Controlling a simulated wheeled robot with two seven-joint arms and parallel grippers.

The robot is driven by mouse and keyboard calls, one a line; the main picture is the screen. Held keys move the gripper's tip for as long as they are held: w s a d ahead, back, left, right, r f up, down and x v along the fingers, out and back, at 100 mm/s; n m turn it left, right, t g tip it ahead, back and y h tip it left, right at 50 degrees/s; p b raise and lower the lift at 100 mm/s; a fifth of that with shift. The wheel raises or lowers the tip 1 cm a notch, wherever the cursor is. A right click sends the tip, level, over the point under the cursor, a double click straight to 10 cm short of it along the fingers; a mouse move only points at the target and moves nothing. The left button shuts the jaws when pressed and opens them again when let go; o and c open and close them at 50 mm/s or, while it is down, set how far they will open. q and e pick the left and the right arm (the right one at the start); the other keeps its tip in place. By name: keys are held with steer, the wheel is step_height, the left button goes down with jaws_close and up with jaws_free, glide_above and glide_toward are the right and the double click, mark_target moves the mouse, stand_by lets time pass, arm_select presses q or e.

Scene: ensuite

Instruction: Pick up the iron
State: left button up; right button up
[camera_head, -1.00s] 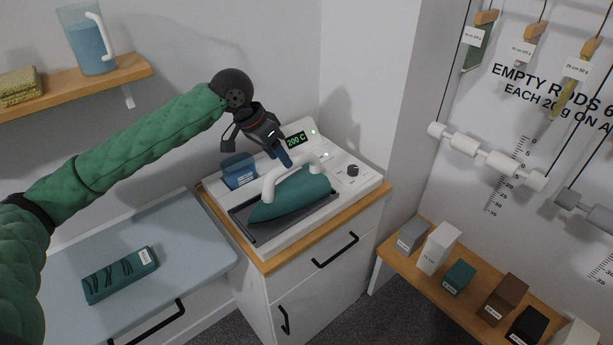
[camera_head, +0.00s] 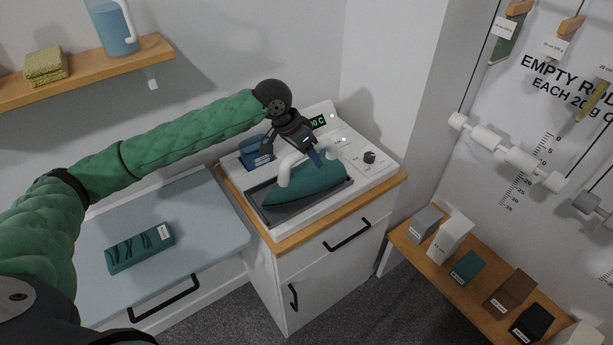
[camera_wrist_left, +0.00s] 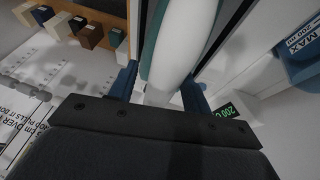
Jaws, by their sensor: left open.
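The iron (camera_head: 308,188) has a teal body and a white handle, and it rests on a dark tray on the white station. Part of the iron's teal body shows beside the handle. My right gripper is not in view.
The station (camera_head: 372,187) has a lit display, a black knob and a blue cup (camera_head: 256,152). A grey-blue board (camera_head: 205,225) with a dark green block (camera_head: 140,248) is at left. A wooden shelf (camera_head: 425,262) with several small boxes is at right.

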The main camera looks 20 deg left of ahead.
arm_select(q)
steer(key=shift+w+d+f, duration=0.1)
steer(key=shift+d+f, duration=0.05)
steer(key=shift+f, duration=0.3)
steer(key=shift+f+p, duration=0.2)
steer(key=shift+p, duration=0.25)
stand_by(0.6)
steer(key=shift+c, duration=0.4)
jaws_close()
steer(key=shift+r, duration=0.1)
stand_by(0.9)
